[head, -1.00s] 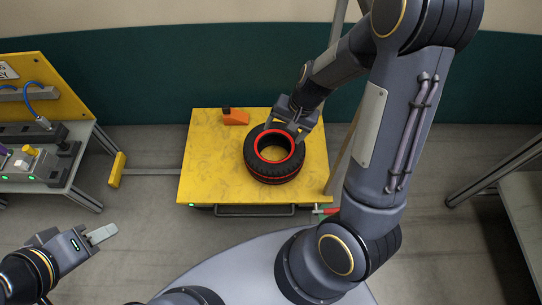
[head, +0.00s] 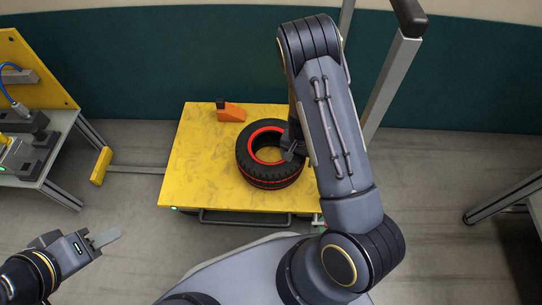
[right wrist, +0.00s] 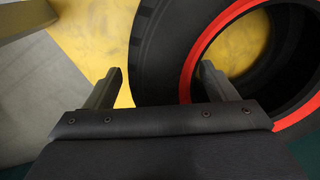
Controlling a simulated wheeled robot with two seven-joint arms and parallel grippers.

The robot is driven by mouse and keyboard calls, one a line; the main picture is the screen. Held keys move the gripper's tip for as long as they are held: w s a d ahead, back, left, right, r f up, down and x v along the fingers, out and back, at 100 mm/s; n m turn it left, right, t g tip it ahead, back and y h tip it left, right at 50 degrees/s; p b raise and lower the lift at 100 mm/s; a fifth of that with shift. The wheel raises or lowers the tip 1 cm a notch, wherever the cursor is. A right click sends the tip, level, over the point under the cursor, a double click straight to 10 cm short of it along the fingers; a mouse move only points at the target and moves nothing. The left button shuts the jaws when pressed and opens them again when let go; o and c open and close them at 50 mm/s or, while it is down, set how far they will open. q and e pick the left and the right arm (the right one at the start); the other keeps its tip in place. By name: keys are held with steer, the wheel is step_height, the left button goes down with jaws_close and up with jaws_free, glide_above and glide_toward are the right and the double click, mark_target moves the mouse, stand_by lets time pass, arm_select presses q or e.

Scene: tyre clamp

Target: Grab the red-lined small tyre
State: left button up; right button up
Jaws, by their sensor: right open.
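The red-lined small tyre (head: 262,174) lies flat on the yellow platform (head: 190,170) in the head view, with a red ring around its hole. My right gripper (head: 292,150) is at the tyre's right side, partly hidden by my right arm. In the right wrist view the right gripper (right wrist: 160,85) is open, with the tyre's black wall (right wrist: 165,50) between its two fingers. One finger is outside the tread and the other is over the hole by the red ring. I cannot tell how deep the fingers reach. My left gripper (head: 103,239) is empty at the lower left, away from the tyre.
An orange wedge-shaped block (head: 231,113) with a black part sits at the platform's back edge. A workbench with devices (head: 35,150) stands at the left. A grey post (head: 392,85) rises at the back right. The platform's left part is bare.

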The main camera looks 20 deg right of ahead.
steer(key=shift+f, duration=0.8)
steer(key=shift+r, duration=0.1)
steer(key=shift+c, duration=0.2)
jaws_close()
steer(key=shift+w, duration=0.1)
